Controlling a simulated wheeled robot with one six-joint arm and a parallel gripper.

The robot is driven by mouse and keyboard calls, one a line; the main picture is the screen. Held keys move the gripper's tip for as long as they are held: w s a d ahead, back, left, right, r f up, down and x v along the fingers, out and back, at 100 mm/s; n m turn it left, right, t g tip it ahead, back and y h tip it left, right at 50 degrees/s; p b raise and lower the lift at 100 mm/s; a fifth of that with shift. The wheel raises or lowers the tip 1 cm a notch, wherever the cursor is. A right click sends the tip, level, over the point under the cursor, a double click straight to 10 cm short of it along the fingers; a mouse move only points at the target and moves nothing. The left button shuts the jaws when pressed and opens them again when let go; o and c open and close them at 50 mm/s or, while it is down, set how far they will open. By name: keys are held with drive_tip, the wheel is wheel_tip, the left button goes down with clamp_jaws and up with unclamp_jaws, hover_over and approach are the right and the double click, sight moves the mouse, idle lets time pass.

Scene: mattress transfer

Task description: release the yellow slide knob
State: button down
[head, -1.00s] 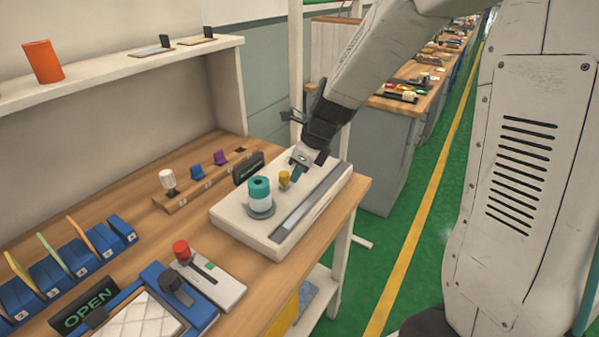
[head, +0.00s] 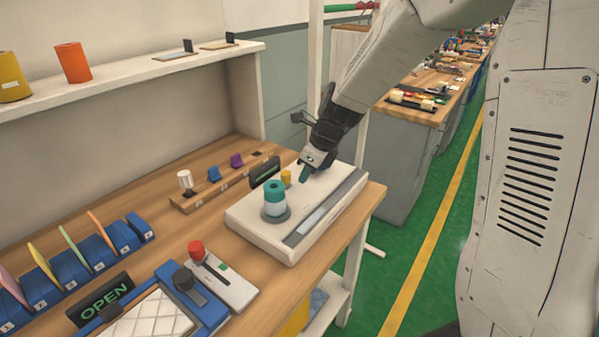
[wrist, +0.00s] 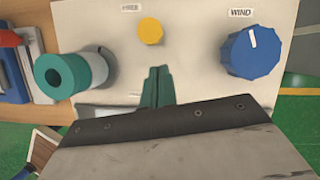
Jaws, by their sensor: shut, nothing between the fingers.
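The yellow slide knob (head: 286,177) is a small round knob on the white panel box (head: 250,226) at the bench's right end. In the wrist view the yellow knob (wrist: 150,31) stands beyond my fingertips, with bare panel between. My gripper (head: 304,177) is shut and empty, pointing down at the panel just right of the knob in the head view. Its green fingers (wrist: 157,85) lie together in the wrist view. A spool with teal ends (head: 274,198) stands on the box. A blue knob marked WIND (wrist: 252,53) is to the right in the wrist view.
A red-knobbed box (head: 222,279) and a blue-framed tray with an OPEN sign (head: 105,298) lie in front. Blue card holders (head: 95,252) stand at the left. A wooden strip with small coloured pieces (head: 222,187) runs behind. Green floor lies right of the bench.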

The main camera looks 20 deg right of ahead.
drive_tip(key=shift+s+d+r, duration=0.4)
drive_tip(key=shift+s+d, duration=0.25)
drive_tip(key=shift+d, duration=0.1)
drive_tip(key=v, duration=0.9)
drive_tip(key=s+r+n+g+h, duration=0.2)
drive_tip(key=s+r+n+h, duration=0.1)
drive_tip(key=s+n, duration=2.4)
drive_tip(key=shift+s+r, duration=0.2)
drive_tip(key=shift+s, duration=0.55)
